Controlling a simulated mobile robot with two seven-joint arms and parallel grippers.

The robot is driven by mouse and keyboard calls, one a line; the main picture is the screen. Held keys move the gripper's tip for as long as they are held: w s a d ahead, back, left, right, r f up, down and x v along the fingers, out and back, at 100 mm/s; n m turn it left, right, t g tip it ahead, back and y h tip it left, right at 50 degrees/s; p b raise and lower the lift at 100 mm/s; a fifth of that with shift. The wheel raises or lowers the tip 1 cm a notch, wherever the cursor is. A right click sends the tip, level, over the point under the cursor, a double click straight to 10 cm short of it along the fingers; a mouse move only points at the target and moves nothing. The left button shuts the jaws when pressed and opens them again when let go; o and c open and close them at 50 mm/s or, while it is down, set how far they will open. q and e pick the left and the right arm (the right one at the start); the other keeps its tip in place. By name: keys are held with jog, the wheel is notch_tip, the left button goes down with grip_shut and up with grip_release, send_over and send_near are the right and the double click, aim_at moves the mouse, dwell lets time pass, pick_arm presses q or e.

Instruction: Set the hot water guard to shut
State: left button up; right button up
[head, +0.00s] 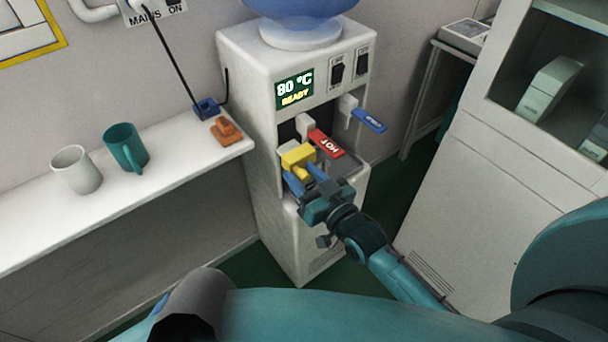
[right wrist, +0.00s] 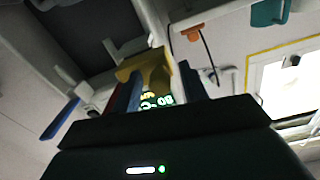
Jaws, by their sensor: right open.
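The yellow hot water guard (head: 299,157) is on the front of the white water dispenser (head: 305,255), just left of and below the red HOT lever (head: 327,143). It also shows in the right wrist view (right wrist: 148,66). My right gripper (head: 303,179) is open, its blue fingers reaching up toward the guard. In the right wrist view the guard appears between or just beyond the fingers (right wrist: 163,80); I cannot tell whether they touch it. The guard's lower part is partly hidden by the fingers. My left gripper is not in view.
A blue lever (head: 369,120) sits right of the red one. The display (head: 295,90) reads 80 °C READY. A shelf (head: 30,235) at left holds a white mug (head: 76,170), a teal mug (head: 126,148) and an orange item (head: 226,131). A white cabinet (head: 490,180) stands at right.

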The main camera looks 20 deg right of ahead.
jog(key=shift+c, duration=0.4)
grip_shut()
